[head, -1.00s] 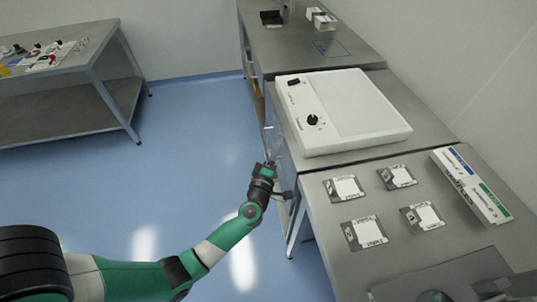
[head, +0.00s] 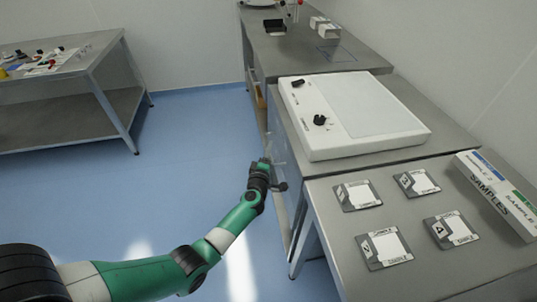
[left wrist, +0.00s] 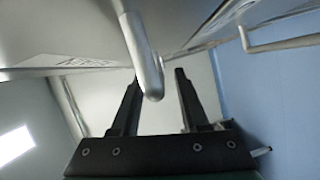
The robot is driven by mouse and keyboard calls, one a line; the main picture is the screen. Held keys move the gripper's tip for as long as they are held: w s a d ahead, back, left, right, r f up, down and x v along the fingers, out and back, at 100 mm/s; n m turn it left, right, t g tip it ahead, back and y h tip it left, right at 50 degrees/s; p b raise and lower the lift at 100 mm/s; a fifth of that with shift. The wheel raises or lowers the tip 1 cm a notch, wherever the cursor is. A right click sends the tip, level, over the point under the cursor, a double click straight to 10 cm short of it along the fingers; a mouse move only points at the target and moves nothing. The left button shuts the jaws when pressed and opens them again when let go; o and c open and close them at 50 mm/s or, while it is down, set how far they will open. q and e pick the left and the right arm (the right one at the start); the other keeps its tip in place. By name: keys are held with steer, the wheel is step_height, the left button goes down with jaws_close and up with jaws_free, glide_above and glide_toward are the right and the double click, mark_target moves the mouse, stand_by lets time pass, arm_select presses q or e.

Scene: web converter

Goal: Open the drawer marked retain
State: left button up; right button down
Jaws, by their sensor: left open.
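My left gripper (head: 265,163) is at the front face of the metal cabinet (head: 283,185) under the white light box, in the head view. In the left wrist view my left gripper (left wrist: 158,80) is open. A rounded metal bar handle (left wrist: 140,48) reaches down between its two black fingers, which are apart and not closed on it. A grey metal front (left wrist: 60,30) with a blurred, unreadable label fills the upper left. I cannot tell from these frames which drawer is marked retain. My right gripper is not in view.
The white light box (head: 352,115) with dark knobs sits on the counter. Several labelled sample cards (head: 383,248) and a long sample box (head: 495,190) lie on the nearer bench. Another handle (left wrist: 280,42) shows at the right. The blue floor (head: 180,190) left of the cabinet is clear.

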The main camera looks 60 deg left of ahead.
arm_select(q)
steer(key=shift+w+a, duration=0.35)
steer(key=shift+a, duration=0.05)
jaws_close()
stand_by(1.2)
